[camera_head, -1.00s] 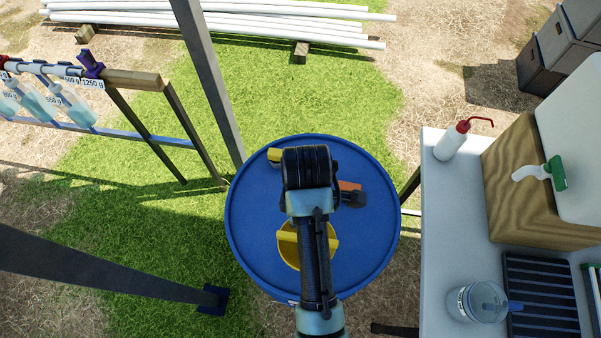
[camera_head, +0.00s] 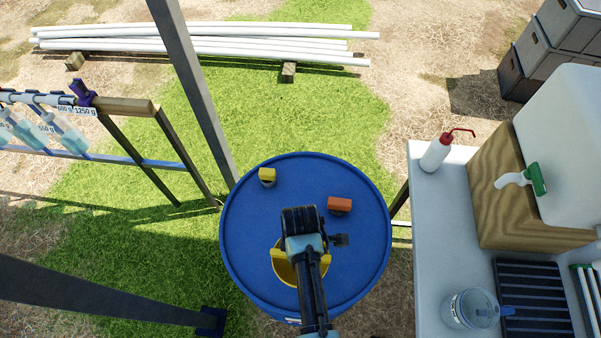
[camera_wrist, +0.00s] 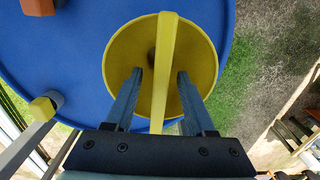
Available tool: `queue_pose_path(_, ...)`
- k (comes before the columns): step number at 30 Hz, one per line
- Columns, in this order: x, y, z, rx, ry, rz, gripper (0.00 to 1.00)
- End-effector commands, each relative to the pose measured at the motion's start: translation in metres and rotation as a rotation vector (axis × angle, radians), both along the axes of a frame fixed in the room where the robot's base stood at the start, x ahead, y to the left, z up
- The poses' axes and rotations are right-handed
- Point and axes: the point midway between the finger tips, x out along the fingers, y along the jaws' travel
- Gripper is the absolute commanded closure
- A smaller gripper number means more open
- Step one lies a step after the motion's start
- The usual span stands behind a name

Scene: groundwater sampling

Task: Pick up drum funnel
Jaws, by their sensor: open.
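The yellow drum funnel (camera_head: 284,268) sits on the blue drum's lid and is partly hidden behind my arm in the head view. In the wrist view the funnel (camera_wrist: 118,62) is a round bowl with a raised yellow bar (camera_wrist: 164,60) across its middle. My gripper (camera_wrist: 155,78) is open, with one finger on each side of the bar and a gap on both sides. Its fingers overlap the bowl in the picture. In the head view my gripper's fingers are hidden by the wrist.
The blue drum lid (camera_head: 235,235) also bears a yellow-topped cap (camera_head: 267,175) and an orange-topped cap (camera_head: 340,204). A grey table (camera_head: 440,230) with a red-topped wash bottle (camera_head: 436,153) and a jar (camera_head: 470,308) stands right. A dark post (camera_head: 190,90) rises close behind the drum.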

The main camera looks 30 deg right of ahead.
Motion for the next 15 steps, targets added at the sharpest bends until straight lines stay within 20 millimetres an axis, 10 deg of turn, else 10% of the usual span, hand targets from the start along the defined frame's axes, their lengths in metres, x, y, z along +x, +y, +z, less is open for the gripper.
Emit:
queue_pose_path(7, 0.0002, -0.0002, -0.0009, -0.001, -0.001, 0.0, 0.47)
queue_pose_path(15, 0.0002, -0.0001, -0.0007, -0.001, -0.001, 0.0, 0.95)
